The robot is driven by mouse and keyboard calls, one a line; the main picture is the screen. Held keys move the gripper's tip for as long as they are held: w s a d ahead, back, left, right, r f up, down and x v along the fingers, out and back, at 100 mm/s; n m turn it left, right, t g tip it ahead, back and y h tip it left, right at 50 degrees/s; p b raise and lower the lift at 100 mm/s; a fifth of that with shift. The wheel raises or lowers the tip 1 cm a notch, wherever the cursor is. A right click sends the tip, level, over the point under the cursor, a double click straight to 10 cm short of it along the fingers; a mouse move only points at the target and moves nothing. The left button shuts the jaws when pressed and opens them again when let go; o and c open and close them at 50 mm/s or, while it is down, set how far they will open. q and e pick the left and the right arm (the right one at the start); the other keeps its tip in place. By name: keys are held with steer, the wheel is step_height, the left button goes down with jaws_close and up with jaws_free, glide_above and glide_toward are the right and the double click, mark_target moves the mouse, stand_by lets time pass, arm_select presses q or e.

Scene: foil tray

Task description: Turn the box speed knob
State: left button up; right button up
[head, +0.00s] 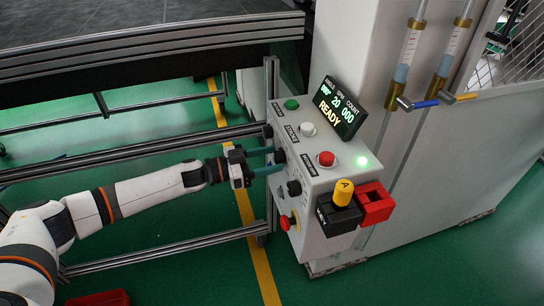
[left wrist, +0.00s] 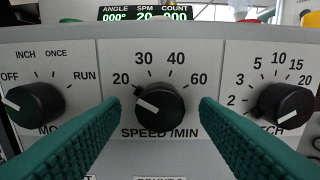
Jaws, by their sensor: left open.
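The black speed knob (left wrist: 160,103) sits on the grey panel under the numbers 20, 30, 40 and 60, near the middle of the left wrist view. Its small pointer tip is near 20. In the head view it is a small dark knob (head: 280,156) on the box's left face. My left gripper (head: 276,160) is open in front of that face. In the left wrist view its green fingers stand on either side of the knob, with visible gaps, so no contact shows. My right gripper is not in view.
The mode knob (left wrist: 36,104) is left of the fingers and the pitch knob (left wrist: 286,105) is right. The display (head: 338,107) reads READY and 20 SPM. A red button (head: 326,159) and yellow-topped switch (head: 343,193) are on the box. A rail (head: 165,253) runs below my arm.

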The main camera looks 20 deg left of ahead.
arm_select(q)
steer(key=shift+w+d, duration=0.35)
steer(key=shift+d, duration=0.15)
steer(key=c, duration=0.8)
steer(key=shift+c, duration=1)
